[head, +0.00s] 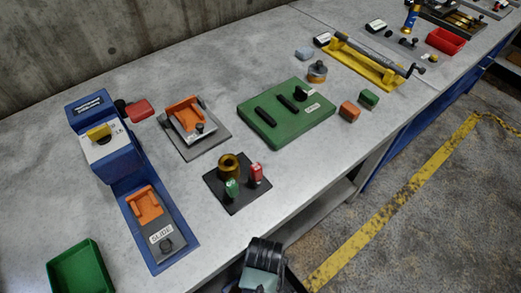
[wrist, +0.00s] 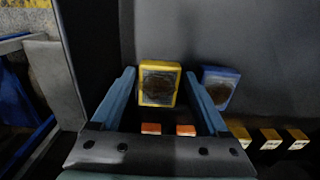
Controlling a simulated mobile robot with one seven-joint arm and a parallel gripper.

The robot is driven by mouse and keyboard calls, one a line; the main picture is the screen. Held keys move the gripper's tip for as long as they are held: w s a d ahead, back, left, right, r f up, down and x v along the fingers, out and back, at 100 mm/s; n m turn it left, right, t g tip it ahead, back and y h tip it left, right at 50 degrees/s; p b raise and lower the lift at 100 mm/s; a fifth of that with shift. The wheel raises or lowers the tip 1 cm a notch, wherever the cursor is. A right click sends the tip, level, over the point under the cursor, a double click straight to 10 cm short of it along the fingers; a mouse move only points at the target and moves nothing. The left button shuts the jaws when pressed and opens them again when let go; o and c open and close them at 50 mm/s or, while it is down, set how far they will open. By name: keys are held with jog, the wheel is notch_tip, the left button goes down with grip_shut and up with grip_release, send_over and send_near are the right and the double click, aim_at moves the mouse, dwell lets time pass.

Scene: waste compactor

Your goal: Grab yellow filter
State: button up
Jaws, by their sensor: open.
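The yellow filter (wrist: 158,84), a square yellow frame around a dark mesh, shows in the wrist view. It stands against a dark grey surface. My gripper (wrist: 160,74) is open, with one blue-grey finger on each side of the filter in the picture. I cannot tell how far the filter is from the fingertips, and no contact shows. A similar blue filter (wrist: 219,86) stands just to its right, partly behind the right finger. The yellow filter is not recognisable in the head view, where only part of my arm shows at the bottom edge.
In the wrist view, two orange blocks (wrist: 151,128) lie low between the fingers, and several yellowish blocks (wrist: 270,138) are at lower right. The head view shows a grey bench (head: 330,165) with a blue slide machine (head: 120,160), green plate (head: 262,128) and green tray (head: 55,269).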

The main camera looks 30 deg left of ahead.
jog(key=shift+f, duration=0.1)
jog(key=c, duration=1.2)
